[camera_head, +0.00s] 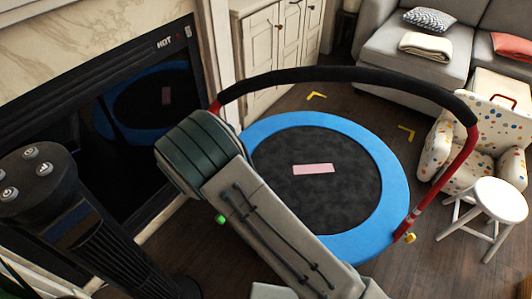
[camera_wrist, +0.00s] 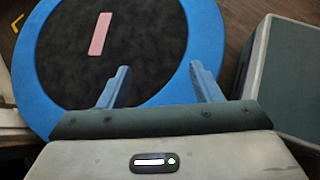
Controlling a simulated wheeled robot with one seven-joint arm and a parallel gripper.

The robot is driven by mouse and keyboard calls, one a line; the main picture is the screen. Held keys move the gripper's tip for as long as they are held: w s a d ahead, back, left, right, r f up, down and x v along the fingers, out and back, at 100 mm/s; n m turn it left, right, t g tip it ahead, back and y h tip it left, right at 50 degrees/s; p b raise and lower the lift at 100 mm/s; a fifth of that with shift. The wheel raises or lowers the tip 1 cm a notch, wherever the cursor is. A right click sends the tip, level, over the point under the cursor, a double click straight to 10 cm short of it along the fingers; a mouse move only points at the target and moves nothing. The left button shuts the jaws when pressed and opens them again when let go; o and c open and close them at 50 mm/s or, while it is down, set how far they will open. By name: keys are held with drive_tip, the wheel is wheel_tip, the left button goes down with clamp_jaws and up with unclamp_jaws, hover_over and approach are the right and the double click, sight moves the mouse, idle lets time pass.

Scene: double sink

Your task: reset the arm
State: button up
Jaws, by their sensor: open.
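My gripper (camera_wrist: 157,86) shows in the wrist view with its two blue fingers spread apart. Nothing is between them. It hangs over the near part of a round trampoline with a blue rim (camera_wrist: 197,35) and a dark mat. In the head view my arm (camera_head: 265,215) reaches across the left front of the trampoline (camera_head: 385,165), and my gripper is not visible there.
A pink strip (camera_head: 313,169) lies on the trampoline mat. A black padded handlebar (camera_head: 345,76) arches over it. A fireplace (camera_head: 130,110) is at left and a white cabinet (camera_head: 262,45) behind. A sofa (camera_head: 420,58), spotted armchair (camera_head: 475,140) and white stool (camera_head: 500,200) stand at right.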

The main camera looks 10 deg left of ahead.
drive_tip(key=shift+r, duration=0.1)
drive_tip(key=s+d+r+m+g+y+p, duration=0.15)
drive_tip(key=d+r+m+p, duration=0.45)
drive_tip(key=r, duration=0.7)
drive_tip(key=s+d+r+m+g+y+p, duration=0.1)
drive_tip(key=d+r+m+g+y+p, duration=0.3)
drive_tip(key=d+r, duration=0.65)
drive_tip(key=s+d+r+m+t+y+p, duration=0.1)
drive_tip(key=s+d+r+m+p, duration=0.1)
drive_tip(key=r, duration=0.5)
drive_tip(key=s+d+r+m+t+y+p, duration=0.1)
drive_tip(key=s+d+r+m+p, duration=0.2)
drive_tip(key=s+r+m, duration=0.3)
drive_tip(key=s+d+r+m+t+y+p, duration=0.1)
drive_tip(key=s+d+r+m+t+p, duration=0.1)
drive_tip(key=r, duration=0.7)
drive_tip(key=s+d+m+p, duration=0.1)
drive_tip(key=s+m+p, duration=0.1)
drive_tip(key=s+p, duration=0.1)
drive_tip(key=shift+s+d+r+m+y, duration=0.25)
drive_tip(key=shift+s+r+m+y, duration=0.15)
drive_tip(key=shift+s, duration=0.25)
